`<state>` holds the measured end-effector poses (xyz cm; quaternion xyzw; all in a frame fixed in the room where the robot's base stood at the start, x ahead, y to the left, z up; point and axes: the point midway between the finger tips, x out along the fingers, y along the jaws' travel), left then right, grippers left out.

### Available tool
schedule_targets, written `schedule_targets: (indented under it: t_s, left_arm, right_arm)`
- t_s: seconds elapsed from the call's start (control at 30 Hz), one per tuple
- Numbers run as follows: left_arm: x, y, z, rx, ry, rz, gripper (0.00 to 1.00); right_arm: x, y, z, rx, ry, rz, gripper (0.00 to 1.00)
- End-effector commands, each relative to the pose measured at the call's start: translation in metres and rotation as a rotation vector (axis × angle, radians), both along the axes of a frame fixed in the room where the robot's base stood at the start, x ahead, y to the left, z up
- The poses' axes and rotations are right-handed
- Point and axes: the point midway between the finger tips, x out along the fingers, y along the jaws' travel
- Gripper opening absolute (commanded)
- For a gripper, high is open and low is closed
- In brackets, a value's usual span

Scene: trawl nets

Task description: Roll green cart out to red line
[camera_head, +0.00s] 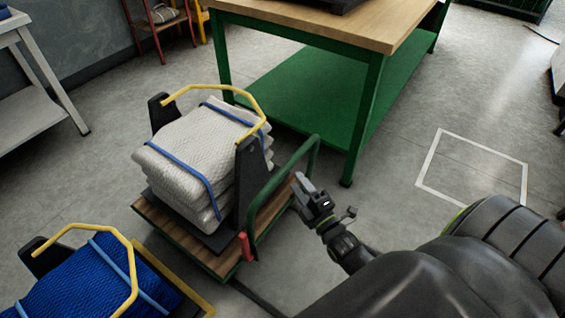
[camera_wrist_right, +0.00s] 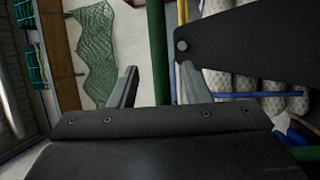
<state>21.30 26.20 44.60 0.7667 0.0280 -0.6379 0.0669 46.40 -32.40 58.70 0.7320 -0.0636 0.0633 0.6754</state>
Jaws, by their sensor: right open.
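The green cart (camera_head: 227,262) has a wooden deck and a green tube handle (camera_head: 311,155) on its right side. A bundle of folded pale netting (camera_head: 190,150) with blue straps sits on it in a black cradle with a yellow hoop. My right gripper (camera_head: 301,186) is open beside the handle. In the right wrist view the green handle bar (camera_wrist_right: 158,60) runs upright between the two spread fingers (camera_wrist_right: 158,88); I cannot tell whether it touches them. No red line shows. My left gripper is not in view.
A second cart (camera_head: 172,277) with blue netting stands close at lower left. A green workbench (camera_head: 365,120) stands just behind the green cart. A grey table (camera_head: 40,110) is at far left. Open floor with a white outlined rectangle (camera_head: 475,147) lies to the right.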

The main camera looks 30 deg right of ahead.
Motion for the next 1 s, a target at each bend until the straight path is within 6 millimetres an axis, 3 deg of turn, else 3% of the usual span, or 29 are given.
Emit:
schedule_targets:
  t_s: [0.2,0.4,0.83,1.0]
  left_arm:
    - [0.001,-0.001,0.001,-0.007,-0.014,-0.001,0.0]
    - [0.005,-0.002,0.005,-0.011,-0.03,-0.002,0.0]
    - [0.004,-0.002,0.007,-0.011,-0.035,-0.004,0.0]
    - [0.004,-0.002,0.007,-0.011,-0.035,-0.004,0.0]
  right_arm:
    - [0.047,0.0,0.008,0.0,-0.002,0.001,0.43]
    - [0.074,-0.001,0.012,0.001,0.0,0.0,0.43]
    - [0.085,-0.001,0.015,0.0,0.001,0.0,0.43]
    - [0.085,-0.001,0.015,0.001,0.001,0.0,0.24]
